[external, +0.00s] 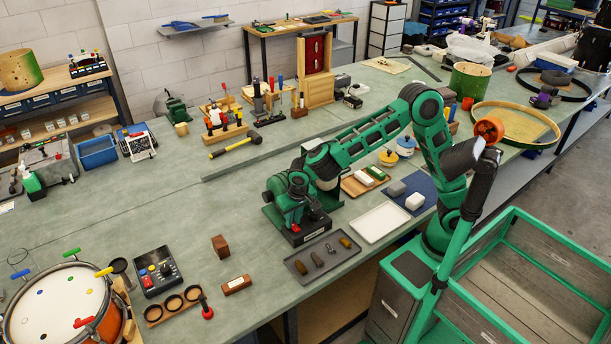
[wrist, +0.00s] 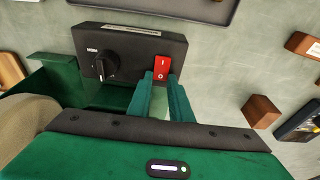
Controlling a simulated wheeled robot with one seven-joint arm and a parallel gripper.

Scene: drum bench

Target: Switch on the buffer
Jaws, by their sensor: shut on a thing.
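The buffer's black control box (wrist: 130,50) is at the top of the wrist view, with a round knob (wrist: 104,65) on the left and a red rocker switch (wrist: 162,68) marked I and O on the right. I cannot tell which side of the switch is pressed. My gripper (wrist: 163,78) has its two green fingertips close together at the switch's O end, shut on it. In the external view, my gripper (external: 300,213) is low over the buffer, whose black box (external: 310,231) shows at the bench's front; my wrist hides much of the machine.
A pale buffing wheel (wrist: 28,122) and green housing (wrist: 52,80) lie left in the wrist view. A grey tray (external: 323,274) with small pieces and a white tray (external: 380,222) are nearby. A wooden block (external: 220,246) stands left, with clear bench around it.

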